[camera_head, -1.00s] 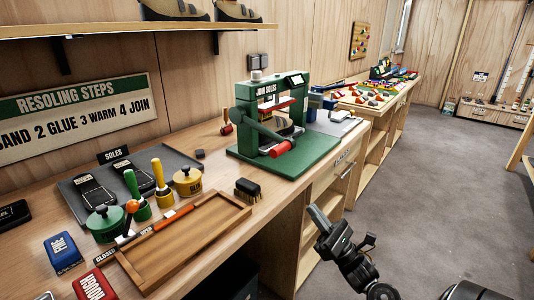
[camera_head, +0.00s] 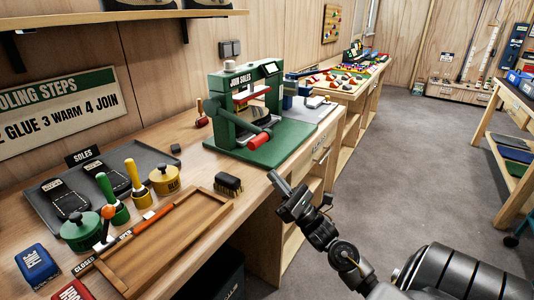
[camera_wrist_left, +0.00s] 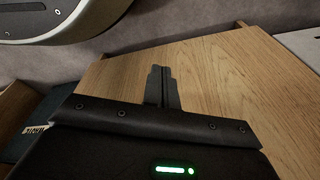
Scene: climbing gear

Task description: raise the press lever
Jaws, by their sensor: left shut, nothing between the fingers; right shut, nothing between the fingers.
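The green JOIN SOLES press (camera_head: 216,112) stands on a green base plate on the workbench. Its lever, a dark arm with a red grip (camera_head: 259,141), slopes down to the right, with the grip low over the base plate. My right gripper (camera_head: 274,179) is shut and empty in front of the bench edge, below and a little right of the red grip, apart from it. My left gripper (camera_wrist_left: 161,72) is shut and empty in the left wrist view, over a wooden surface; it does not show in the head view.
The floor at right is open.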

